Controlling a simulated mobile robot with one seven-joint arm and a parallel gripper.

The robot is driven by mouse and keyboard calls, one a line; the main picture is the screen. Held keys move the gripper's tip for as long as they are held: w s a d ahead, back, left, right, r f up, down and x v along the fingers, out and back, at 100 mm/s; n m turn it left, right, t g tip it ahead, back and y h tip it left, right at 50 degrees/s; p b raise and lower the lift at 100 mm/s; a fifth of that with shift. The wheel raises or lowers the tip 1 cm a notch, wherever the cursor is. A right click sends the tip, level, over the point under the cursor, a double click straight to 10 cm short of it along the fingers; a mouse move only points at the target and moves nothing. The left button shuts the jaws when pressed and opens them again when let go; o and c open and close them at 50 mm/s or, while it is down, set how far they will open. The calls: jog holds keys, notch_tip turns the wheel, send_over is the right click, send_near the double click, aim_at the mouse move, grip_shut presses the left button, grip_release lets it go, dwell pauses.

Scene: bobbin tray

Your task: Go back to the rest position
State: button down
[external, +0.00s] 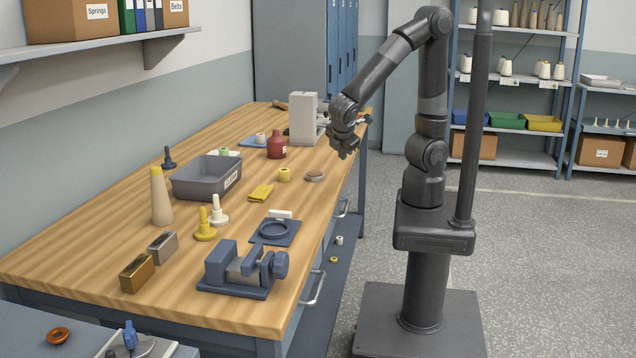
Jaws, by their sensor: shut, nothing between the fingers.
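My gripper (346,150) hangs at the end of my raised, bent arm, above the right edge of the wooden workbench (110,245). It is shut and holds nothing. It is clear of the objects on the bench. A grey tray (190,185) with a label stands on the bench to the left of my gripper. A yellow bobbin (284,174) stands to the right of the tray.
A vise (235,275) is at the front, with yellow (205,228) and white (218,212) spindles behind it. A red bottle (276,148) and a light grey block-shaped device (302,118) stand near the far end. The floor (560,270) right of my base is clear.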

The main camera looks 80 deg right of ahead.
jog(key=s+d+r+m+t+y, duration=0.3)
jog(key=d+r+m+t+y, duration=0.1)
jog(key=d+r+m+y, duration=0.3)
jog(key=shift+d+r+m+t, duration=0.3)
jog(key=shift+d+r+m, duration=0.9)
jog(key=shift+r+m, duration=0.85)
jog(key=shift+s+r, duration=0.1)
